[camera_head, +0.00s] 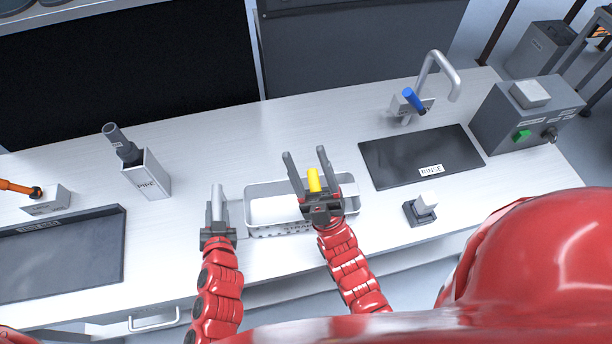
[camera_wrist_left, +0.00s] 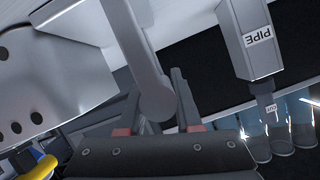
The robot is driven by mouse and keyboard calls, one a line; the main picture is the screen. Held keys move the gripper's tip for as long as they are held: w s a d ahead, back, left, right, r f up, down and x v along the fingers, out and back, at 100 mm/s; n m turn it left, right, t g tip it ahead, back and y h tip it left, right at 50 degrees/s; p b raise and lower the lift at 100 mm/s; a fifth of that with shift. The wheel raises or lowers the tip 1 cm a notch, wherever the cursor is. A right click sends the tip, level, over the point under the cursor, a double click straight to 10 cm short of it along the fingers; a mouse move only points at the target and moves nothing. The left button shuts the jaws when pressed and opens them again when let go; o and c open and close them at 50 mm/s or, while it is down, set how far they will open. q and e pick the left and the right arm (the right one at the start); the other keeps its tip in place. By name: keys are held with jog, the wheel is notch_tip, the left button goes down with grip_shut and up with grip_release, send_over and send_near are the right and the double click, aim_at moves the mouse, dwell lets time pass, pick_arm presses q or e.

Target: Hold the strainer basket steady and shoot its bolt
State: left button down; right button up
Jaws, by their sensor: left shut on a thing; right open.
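The strainer basket (camera_head: 262,232) is a pale, holed tray on the worktop. Its holed wall (camera_wrist_left: 45,75) fills the left of the left wrist view. My left gripper (camera_head: 217,195) is beside the basket's left end, shut on a light grey handle (camera_wrist_left: 150,85) that shows between its fingers (camera_wrist_left: 153,112). My right gripper (camera_head: 306,158) is open over the basket's right part. A yellow bolt knob (camera_head: 313,180) shows between its fingers; I cannot tell whether they touch it. A yellow part also shows in the left wrist view (camera_wrist_left: 42,168). The bolt's body is hidden.
A box marked PIPE (camera_head: 147,177) holds a dark tube at the left. A dark RINSE mat (camera_head: 400,165) and a tap (camera_head: 436,70) are at the right. A small grey block (camera_head: 420,212) stands right of the basket. A control box (camera_head: 510,115) is far right.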

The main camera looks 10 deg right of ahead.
jog(key=w+a+f+n+g, duration=0.4)
jog(key=a+f+n+g, duration=0.25)
jog(key=a, duration=0.35)
jog(key=w+a+f+n+g, duration=0.3)
jog(key=a+f+n+g, duration=0.2)
jog(key=a+n, duration=0.35)
jog(key=n+t+h, duration=0.2)
jog(key=n+h, duration=0.1)
jog(key=h, duration=1.1)
send_near(312, 173)
jog(key=shift+w+d+f, duration=0.2)
jog(key=shift+w+f, duration=0.1)
jog(key=shift+w, duration=1.5)
jog(key=shift+w+d+f, duration=0.15)
jog(key=shift+w+f, duration=0.1)
jog(key=shift+w, duration=1.55)
jog(key=shift+w+d+f, duration=0.2)
jog(key=shift+w+f, duration=0.1)
jog(key=shift+w, duration=1.55)
